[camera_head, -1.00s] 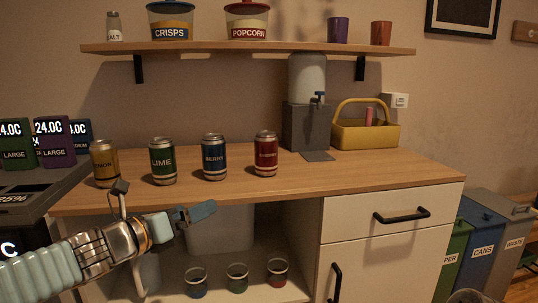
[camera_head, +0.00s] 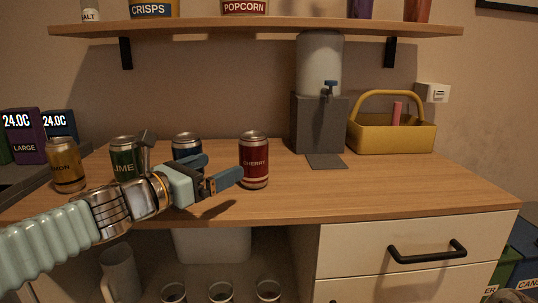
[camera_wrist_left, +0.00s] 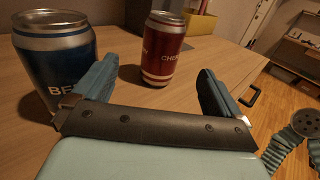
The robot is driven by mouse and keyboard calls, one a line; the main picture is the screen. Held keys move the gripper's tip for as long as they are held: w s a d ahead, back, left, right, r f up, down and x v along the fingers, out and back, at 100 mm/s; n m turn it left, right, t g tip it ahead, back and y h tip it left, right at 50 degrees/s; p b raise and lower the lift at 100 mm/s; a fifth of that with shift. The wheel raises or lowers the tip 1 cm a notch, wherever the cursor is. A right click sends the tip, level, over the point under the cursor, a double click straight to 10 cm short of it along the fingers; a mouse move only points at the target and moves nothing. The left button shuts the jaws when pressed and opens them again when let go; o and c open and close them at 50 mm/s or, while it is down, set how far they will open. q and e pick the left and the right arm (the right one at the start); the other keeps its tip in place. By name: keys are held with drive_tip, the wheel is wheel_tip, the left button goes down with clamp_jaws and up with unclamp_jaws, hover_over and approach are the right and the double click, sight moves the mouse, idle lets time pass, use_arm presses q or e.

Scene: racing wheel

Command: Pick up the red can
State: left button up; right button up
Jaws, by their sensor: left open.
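The red can (camera_head: 254,162), labelled CHERRY, stands upright on the wooden counter. It also shows in the left wrist view (camera_wrist_left: 162,48), ahead of the fingers and between them, with a gap. My left gripper (camera_head: 222,171) is open and empty, just left of the red can at about its height. In the left wrist view the fingers (camera_wrist_left: 152,88) are spread wide, and the left one is close to the blue can. My right gripper is not clearly in view.
A blue can (camera_head: 187,147), partly hidden by my gripper, a green can (camera_head: 124,158) and a gold can (camera_head: 66,165) stand left of the red one. A water dispenser (camera_head: 318,120) and yellow basket (camera_head: 391,137) are behind right. A shelf (camera_head: 260,27) hangs above.

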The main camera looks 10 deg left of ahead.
sight(242, 157)
use_arm(q)
drive_tip(key=x, duration=0.7)
drive_tip(key=shift+w+d, duration=0.15)
drive_tip(key=shift+w, duration=0.15)
drive_tip(key=shift+r+x, duration=0.2)
drive_tip(key=shift+x, duration=2.55)
drive_tip(key=shift+d, duration=0.15)
drive_tip(key=c, duration=1.3)
